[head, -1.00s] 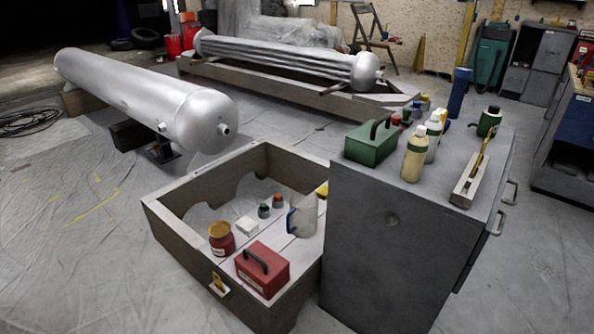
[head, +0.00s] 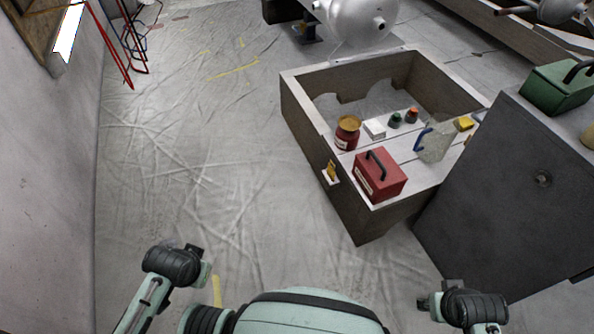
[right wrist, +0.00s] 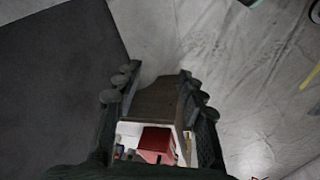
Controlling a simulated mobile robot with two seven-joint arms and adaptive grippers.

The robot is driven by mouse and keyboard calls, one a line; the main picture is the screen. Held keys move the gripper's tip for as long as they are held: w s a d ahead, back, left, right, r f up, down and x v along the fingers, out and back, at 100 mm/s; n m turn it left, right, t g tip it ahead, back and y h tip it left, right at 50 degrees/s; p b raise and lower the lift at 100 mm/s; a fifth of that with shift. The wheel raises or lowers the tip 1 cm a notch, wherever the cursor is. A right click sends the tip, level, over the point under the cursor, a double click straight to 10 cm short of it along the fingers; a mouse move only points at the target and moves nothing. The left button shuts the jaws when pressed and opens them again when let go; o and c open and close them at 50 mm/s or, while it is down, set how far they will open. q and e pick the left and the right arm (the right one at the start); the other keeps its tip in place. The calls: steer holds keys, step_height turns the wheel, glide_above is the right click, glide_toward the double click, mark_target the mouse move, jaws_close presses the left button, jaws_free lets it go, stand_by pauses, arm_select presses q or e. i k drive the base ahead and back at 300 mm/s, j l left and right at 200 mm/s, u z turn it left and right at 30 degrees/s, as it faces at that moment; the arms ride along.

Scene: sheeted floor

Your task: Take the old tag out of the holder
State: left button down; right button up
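The holder (head: 331,179) is a small white pocket on the outer side wall of the wooden crate. The old tag (head: 331,168), a small yellow piece, stands in it with its upper part showing. Both my arms show at the bottom of the head view, well apart from the holder, but neither gripper can be made out there. In the right wrist view my right gripper (right wrist: 158,73) has its two dark fingers spread with nothing between them. The crate lies beyond them; I cannot make out the holder in that view.
The wooden crate (head: 296,98) holds a red box (head: 382,180), a red jar (head: 346,136) and small items. A dark grey cabinet (head: 500,190) stands close to its right, with a green box (head: 553,90) on top. Sheeted floor is free left of the crate; a wall (head: 45,200) bounds it.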

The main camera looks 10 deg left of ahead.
mark_target(332, 173)
steer(key=j+z, duration=0.1)
steer(key=z, duration=0.7)
steer(key=i+j+z, duration=0.1)
steer(key=j+z, duration=0.75)
steer(key=j, duration=0.2)
